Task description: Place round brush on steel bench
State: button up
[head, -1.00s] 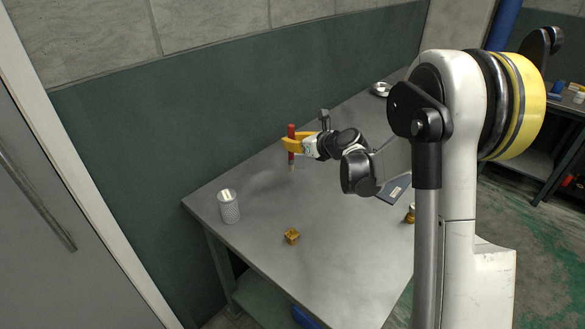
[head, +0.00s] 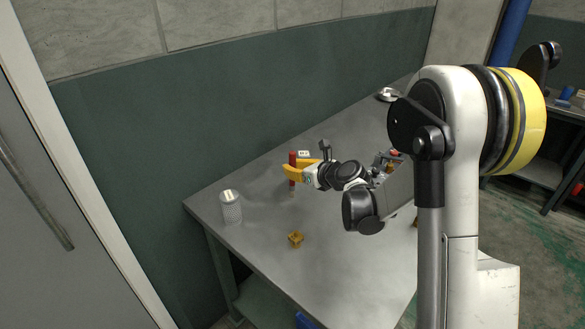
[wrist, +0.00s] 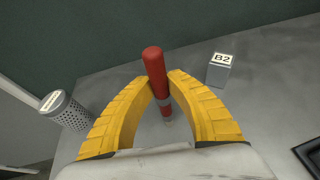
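The round brush, with a red handle (head: 292,160), stands about upright between the yellow fingers of my gripper (head: 288,172), over the back left part of the steel bench (head: 345,265). In the wrist view, the fingers (wrist: 158,88) close on the red handle (wrist: 153,62) from both sides. The brush's lower end is close to the bench top. I cannot tell whether it touches. My gripper's palm hides part of the bench in the wrist view.
A perforated metal cup (head: 231,209) stands at the bench's left end. A small brass-coloured piece (head: 296,240) lies near the front edge. A block labelled B2 (wrist: 219,72) stands close right of the brush. A metal dish (head: 387,95) is farther back. The green wall runs behind.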

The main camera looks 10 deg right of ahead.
jog(key=o, duration=0.4)
jog(key=shift+s+d+r+p, duration=0.15)
jog(key=shift+s+r+p, duration=0.15)
jog(key=shift+r+p, duration=0.1)
jog(key=p+v, duration=0.3)
jog(key=v, duration=0.7)
jog(key=s+a+r+n+g+h, duration=0.1)
jog(key=s+a+r+n+g, duration=0.15)
jog(key=s+n, duration=0.5)
jog(key=s+a+r+n+g+h, duration=0.1)
jog(key=s+a+r+n, duration=0.25)
jog(key=s+n, duration=0.35)
jog(key=s+n+h, duration=0.1)
jog(key=s+n, duration=0.3)
jog(key=n, duration=0.1)
jog(key=s+d+n+g+h, duration=0.1)
jog(key=s+n, duration=0.4)
jog(key=n, duration=0.1)
jog(key=s+d+n+g+h, duration=0.1)
jog(key=s+n, duration=0.3)
jog(key=n, duration=0.1)
jog(key=shift+s+f+n+h, duration=0.1)
jog(key=shift+s+n+h, duration=0.15)
jog(key=shift+h, duration=0.15)
